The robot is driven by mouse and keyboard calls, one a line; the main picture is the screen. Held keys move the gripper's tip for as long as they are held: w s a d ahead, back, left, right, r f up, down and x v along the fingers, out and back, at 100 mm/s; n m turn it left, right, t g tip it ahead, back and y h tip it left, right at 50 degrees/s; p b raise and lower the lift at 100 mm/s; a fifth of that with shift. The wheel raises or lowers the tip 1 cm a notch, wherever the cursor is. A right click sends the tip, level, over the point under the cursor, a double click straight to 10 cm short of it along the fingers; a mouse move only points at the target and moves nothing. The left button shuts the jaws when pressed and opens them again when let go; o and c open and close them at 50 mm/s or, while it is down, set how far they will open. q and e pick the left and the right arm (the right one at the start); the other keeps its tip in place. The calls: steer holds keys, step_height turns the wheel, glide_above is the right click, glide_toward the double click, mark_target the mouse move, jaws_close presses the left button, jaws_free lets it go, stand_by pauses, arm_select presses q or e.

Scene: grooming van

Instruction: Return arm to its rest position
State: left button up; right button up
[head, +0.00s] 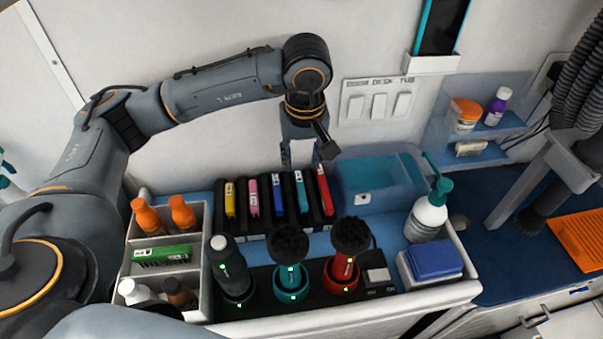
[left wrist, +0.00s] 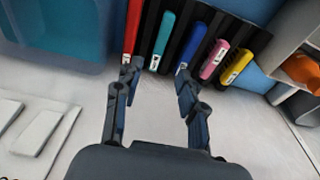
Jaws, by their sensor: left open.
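My left arm comes in from the left in the head view and reaches across to the wall. Its gripper (head: 306,160) points down above the back of the counter, just behind a row of clipper-like items in a black rack (head: 262,217). In the left wrist view the gripper (left wrist: 158,80) has its two fingers apart with nothing between them. Beyond the fingertips stand the red (left wrist: 131,28), teal (left wrist: 163,38), blue (left wrist: 192,48), pink (left wrist: 213,60) and yellow (left wrist: 238,66) items, all in their slots. My right gripper does not show.
An organizer (head: 200,270) with bottles stands at the left. Three handheld tools stand in front, including a red one (head: 343,272). A clear teal bin (head: 378,186), a pump bottle (head: 428,215) and blue cloths (head: 434,260) are to the right. Wall switches (head: 378,104) are near the gripper.

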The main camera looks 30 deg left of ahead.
arm_select(q)
steer(key=shift+s+d+r, duration=0.1)
steer(key=shift+r, duration=0.8)
